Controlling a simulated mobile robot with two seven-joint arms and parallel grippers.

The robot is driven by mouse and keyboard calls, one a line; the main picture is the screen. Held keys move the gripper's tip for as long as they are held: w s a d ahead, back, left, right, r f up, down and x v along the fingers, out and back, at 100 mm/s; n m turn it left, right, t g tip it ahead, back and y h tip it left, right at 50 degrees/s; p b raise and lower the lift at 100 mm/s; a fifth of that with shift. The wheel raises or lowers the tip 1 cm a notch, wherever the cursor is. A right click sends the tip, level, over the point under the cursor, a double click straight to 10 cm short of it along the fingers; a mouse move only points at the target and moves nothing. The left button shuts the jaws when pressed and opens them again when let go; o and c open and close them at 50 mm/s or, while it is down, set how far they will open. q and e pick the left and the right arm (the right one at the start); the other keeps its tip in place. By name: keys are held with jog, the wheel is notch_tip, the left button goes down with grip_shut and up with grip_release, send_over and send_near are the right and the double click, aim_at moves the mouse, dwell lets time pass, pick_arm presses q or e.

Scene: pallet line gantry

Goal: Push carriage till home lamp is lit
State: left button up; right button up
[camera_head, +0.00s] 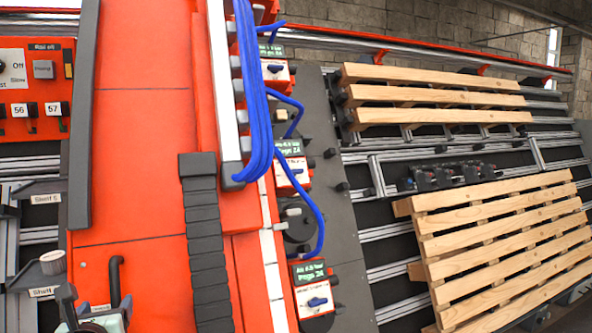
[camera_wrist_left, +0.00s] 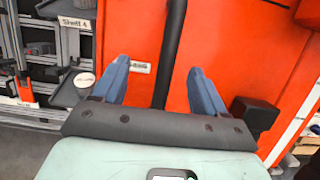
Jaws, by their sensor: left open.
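The carriage is most likely the large orange-red body (camera_head: 135,150) on the left of the head view. A black upright handle (camera_head: 116,280) stands on its lower left face. My left gripper (camera_head: 95,308) is at the bottom left, close to this handle. In the left wrist view, my left gripper (camera_wrist_left: 160,72) has its two blue fingers apart, with the black handle (camera_wrist_left: 171,45) showing between them against the orange panel (camera_wrist_left: 220,50). I cannot tell whether the fingers touch it. I cannot make out a lit home lamp. My right gripper is out of view.
An orange control panel (camera_head: 35,90) with a dial and labels 56 and 57 is at the upper left. Grey shelves (camera_head: 38,190) stand beside the carriage. Blue hoses (camera_head: 255,110) and valve boxes (camera_head: 291,172) lie to its right. Wooden pallets (camera_head: 500,240) rest farther right.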

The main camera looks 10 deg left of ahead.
pick_arm(q)
jog(key=s+d+r, duration=0.1)
jog(key=s+d+p, duration=0.1)
jog(key=s, duration=0.1)
jog(key=s+r, duration=0.1)
jog(key=shift+s+d+r+p, duration=0.25)
jog(key=shift+d+r+p, duration=0.05)
jog(key=shift+d+r, duration=0.1)
